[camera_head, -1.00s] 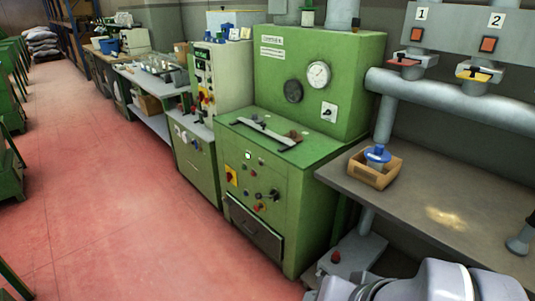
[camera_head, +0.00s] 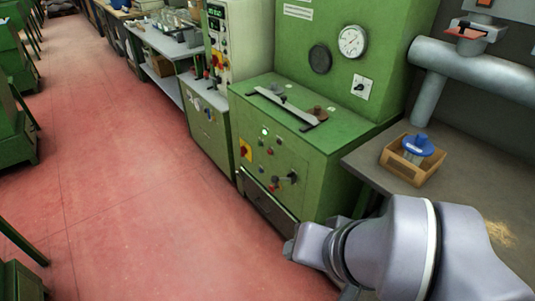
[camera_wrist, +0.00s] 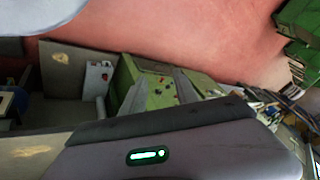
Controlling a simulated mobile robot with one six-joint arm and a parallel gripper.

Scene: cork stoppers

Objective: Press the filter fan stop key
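The green machine (camera_head: 330,150) carries a front panel with a lit pale green button (camera_head: 265,132), a yellow-and-red switch (camera_head: 246,150), and several small red and dark knobs (camera_head: 292,177). No label on these is legible, so I cannot tell which control is the filter fan stop key. In the wrist view a pale box with red spots (camera_wrist: 98,75) stands beside the machine, small and blurred. My gripper (camera_wrist: 158,85) shows two grey fingers spread apart with nothing between them. It is apart from the panel. My arm covers the lower right of the head view.
A grey bench (camera_head: 465,170) at right holds a wooden box (camera_head: 400,163) with a blue-topped container (camera_head: 417,146). A thick grey pipe (camera_head: 470,68) runs above it. Red floor (camera_head: 130,220) is clear at left. Green frames (camera_head: 15,150) line the far left.

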